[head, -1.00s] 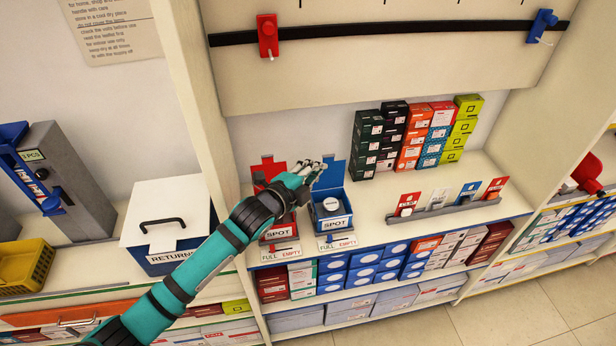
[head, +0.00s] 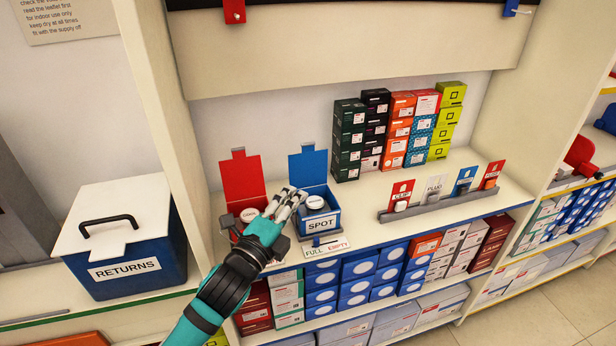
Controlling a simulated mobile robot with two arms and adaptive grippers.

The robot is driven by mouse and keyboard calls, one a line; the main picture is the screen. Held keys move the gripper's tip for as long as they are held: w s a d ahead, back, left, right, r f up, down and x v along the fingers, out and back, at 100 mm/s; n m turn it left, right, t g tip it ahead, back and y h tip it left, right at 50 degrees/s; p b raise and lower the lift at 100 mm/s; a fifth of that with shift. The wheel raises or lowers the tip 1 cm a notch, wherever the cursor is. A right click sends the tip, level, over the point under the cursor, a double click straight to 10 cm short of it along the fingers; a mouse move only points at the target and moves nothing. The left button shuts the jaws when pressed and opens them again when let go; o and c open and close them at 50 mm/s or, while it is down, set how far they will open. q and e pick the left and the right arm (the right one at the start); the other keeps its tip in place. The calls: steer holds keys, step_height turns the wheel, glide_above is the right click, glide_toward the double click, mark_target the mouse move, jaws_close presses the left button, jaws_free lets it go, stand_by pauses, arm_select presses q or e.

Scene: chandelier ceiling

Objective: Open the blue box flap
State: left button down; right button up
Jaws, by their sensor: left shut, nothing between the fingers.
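The blue box (head: 322,222), labelled SPOT, stands on the shelf. Its blue flap (head: 309,168) stands upright at the back, and a round white-topped item (head: 316,203) shows inside. My left gripper (head: 296,196) is shut and empty, its fingertips at the left side of the blue box in the picture. I cannot tell whether they touch it. The red box's flap (head: 243,181) also stands upright, just left of the blue one. My gripper and wrist hide much of the red box's front. My right gripper is not in view.
A slider card (head: 326,248) marked FULL and EMPTY lies before the blue box. A grey rack (head: 455,207) with coloured cards stands to the right, stacked cartons (head: 395,135) behind. A RETURNS bin (head: 130,270) stands at left.

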mark_target(311, 157)
arm_select(q)
steer(key=shift+w+a+r+p+x, duration=0.1)
steer(key=shift+w+a+p+x, duration=0.25)
steer(key=shift+x, duration=1.8)
steer(key=shift+w+a+r+p+x, duration=0.15)
steer(key=shift+a+x, duration=0.3)
steer(key=shift+x, duration=1.7)
steer(key=shift+w+a+f+p+x, duration=0.1)
steer(key=shift+a+p+x, duration=0.25)
steer(key=shift+x, duration=1.8)
